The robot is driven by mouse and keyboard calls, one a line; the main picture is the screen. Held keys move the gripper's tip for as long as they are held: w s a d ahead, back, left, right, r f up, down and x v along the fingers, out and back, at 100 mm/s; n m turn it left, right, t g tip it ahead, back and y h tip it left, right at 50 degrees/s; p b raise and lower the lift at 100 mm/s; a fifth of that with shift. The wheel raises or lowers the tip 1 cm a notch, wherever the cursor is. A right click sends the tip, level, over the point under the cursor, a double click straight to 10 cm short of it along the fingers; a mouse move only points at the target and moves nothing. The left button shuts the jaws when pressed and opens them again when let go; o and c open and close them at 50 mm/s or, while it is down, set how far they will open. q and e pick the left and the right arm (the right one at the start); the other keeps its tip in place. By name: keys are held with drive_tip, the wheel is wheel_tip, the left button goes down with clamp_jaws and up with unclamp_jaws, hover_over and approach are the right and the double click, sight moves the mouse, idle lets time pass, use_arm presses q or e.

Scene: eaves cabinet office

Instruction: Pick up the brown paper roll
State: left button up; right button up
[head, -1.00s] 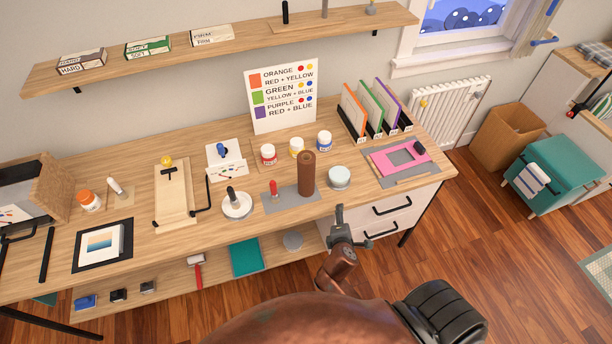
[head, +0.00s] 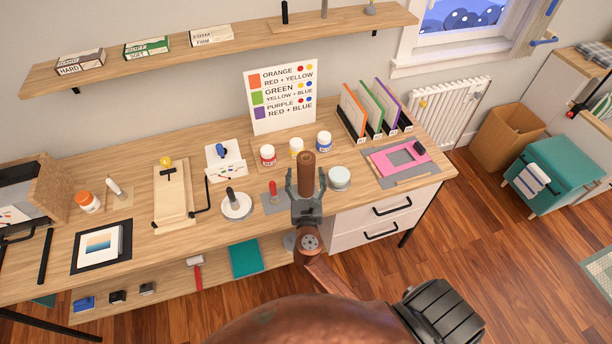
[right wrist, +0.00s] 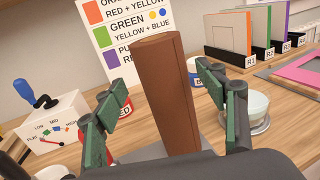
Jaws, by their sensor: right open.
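The brown paper roll (head: 307,172) stands upright on a grey mat (head: 274,203) near the desk's front edge. My right gripper (head: 306,180) is open, with its two fingers on either side of the roll. In the right wrist view the roll (right wrist: 166,92) rises between the green-padded fingers of the gripper (right wrist: 163,112). Gaps show between the roll and both fingers there. The roll's lower end is partly hidden by the gripper. My left gripper is not in view.
Paint jars (head: 296,147) stand behind. A pink frame (head: 398,157) lies at the desk's right end. A shelf (head: 220,45) runs above.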

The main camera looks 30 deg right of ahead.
sight(306, 159)
drive_tip(key=x, duration=0.4)
drive_tip(key=shift+d+r, duration=0.15)
drive_tip(key=shift+d, duration=0.1)
drive_tip(key=shift+c, duration=0.2)
clamp_jaws()
idle(0.4)
